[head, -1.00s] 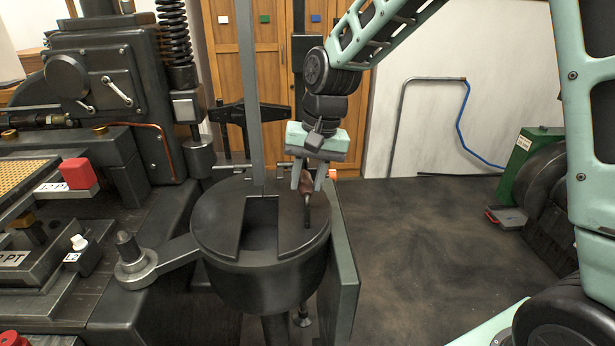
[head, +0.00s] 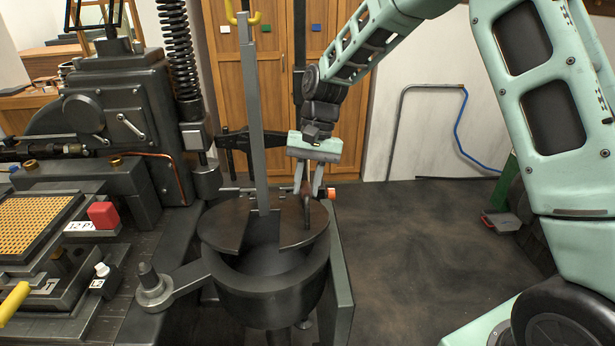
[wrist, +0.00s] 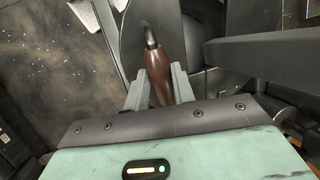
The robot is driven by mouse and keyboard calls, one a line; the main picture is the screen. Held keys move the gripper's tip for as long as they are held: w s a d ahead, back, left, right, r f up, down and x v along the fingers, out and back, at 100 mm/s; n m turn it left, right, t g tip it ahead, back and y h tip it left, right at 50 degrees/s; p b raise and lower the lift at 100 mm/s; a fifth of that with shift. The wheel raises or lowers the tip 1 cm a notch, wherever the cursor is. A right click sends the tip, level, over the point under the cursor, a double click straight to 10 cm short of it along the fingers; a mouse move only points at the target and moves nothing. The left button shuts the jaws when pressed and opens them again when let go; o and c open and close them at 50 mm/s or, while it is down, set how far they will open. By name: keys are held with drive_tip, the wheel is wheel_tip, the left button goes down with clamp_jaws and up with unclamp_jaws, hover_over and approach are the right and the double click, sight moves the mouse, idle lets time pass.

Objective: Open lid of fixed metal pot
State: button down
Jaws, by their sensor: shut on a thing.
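The dark metal pot (head: 268,300) sits low in the middle of the head view, on an arm of the machine. Its round lid (head: 228,226), with a slot cut in it, is raised and tilted, and the pot's dark inside shows under its front edge. My gripper (head: 308,190) is above the lid's right side, shut on the lid's handle. In the wrist view the handle (wrist: 172,72) is reddish brown with a dark metal end, and it lies between the two grey fingers. The fingers hide part of it.
A tall grey bar (head: 254,120) stands at the lid's slot. The machine with a red block (head: 103,215) is to the left. A grey upright plate (head: 340,275) stands close by the pot's right side.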

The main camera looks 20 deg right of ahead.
drive_tip(key=w+r+p, duration=0.1)
drive_tip(key=w+r+g+p, duration=0.1)
drive_tip(key=p, duration=0.1)
drive_tip(key=shift+d+r+y, duration=0.3)
drive_tip(key=shift+w+d+r+g+p, duration=0.25)
drive_tip(key=shift+w+r+g+p, duration=0.2)
drive_tip(key=shift+w+g+p, duration=0.55)
drive_tip(key=shift+s, duration=0.2)
drive_tip(key=c, duration=1.2)
unclamp_jaws()
drive_tip(key=shift+o, duration=0.2)
drive_tip(key=shift+f, duration=0.1)
drive_tip(key=b+v, duration=0.2)
drive_tip(key=v, duration=1.5)
drive_tip(key=shift+s+d+r+b, duration=0.25)
drive_tip(key=shift+s+d+b, duration=0.05)
drive_tip(key=shift+d+b, duration=0.1)
drive_tip(key=shift+a, duration=0.1)
